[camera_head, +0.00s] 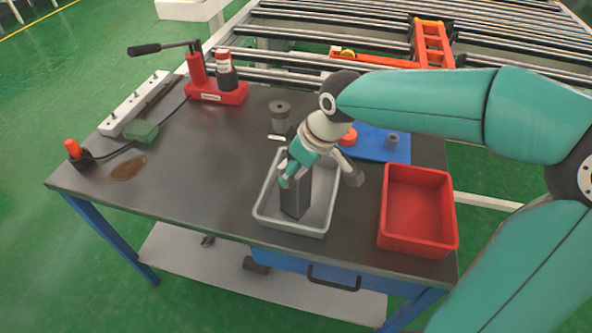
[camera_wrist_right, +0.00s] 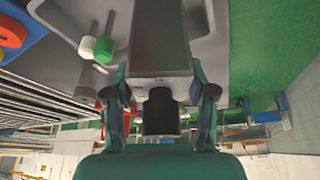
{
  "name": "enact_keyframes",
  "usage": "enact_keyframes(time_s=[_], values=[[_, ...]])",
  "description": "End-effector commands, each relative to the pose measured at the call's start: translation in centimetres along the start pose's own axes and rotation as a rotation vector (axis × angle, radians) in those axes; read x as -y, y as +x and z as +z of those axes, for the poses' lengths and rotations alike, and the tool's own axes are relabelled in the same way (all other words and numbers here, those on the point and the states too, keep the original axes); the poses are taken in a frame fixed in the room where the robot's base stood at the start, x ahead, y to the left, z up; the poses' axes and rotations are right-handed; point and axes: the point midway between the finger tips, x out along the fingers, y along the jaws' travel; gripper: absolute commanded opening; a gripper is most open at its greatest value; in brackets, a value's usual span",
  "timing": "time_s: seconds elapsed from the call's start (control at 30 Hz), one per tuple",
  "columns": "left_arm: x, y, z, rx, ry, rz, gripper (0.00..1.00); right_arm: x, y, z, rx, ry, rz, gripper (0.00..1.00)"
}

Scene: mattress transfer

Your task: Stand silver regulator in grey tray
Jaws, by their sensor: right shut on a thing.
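The grey tray (camera_head: 262,210) sits near the front middle of the bench in the head view. My right gripper (camera_head: 312,176) hangs over it, pointing down and shut on a grey block-like body (camera_head: 295,198), which I take to be the silver regulator. The body looks roughly upright inside the tray; I cannot tell whether its base touches the tray floor. In the right wrist view, the regulator (camera_wrist_right: 158,42) lies between the fingers (camera_wrist_right: 160,95), with a black round part (camera_wrist_right: 161,115) nearest the camera. The hand hides its upper part in the head view. My left gripper is not in view.
A red bin (camera_head: 420,240) stands right of the tray. Behind are a blue mat (camera_head: 372,152) with an orange ring (camera_head: 348,137) and a flanged grey part (camera_head: 279,108). A red lever press (camera_head: 215,92) stands back left. The bench's left middle (camera_head: 200,170) is clear.

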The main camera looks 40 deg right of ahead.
Motion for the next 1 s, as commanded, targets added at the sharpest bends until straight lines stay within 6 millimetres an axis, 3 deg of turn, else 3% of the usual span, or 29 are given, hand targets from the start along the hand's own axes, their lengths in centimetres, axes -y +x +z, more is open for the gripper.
enact_keyframes(time_s=[0.43, 0.47, 0.6, 1.0], values=[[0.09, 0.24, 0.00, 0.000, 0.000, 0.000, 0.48, -0.06, 0.94, 0.31, -0.006, 0.001, 0.002, 0.00], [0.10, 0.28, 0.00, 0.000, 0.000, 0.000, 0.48, -0.01, 1.08, 0.45, -0.002, 0.001, 0.000, 0.57], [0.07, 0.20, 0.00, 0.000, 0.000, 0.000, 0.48, -0.01, 1.00, 0.42, -0.002, 0.001, 0.000, 0.81], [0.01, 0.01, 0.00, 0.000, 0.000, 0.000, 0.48, -0.01, 0.68, 0.31, -0.002, 0.001, 0.000, 0.81]])
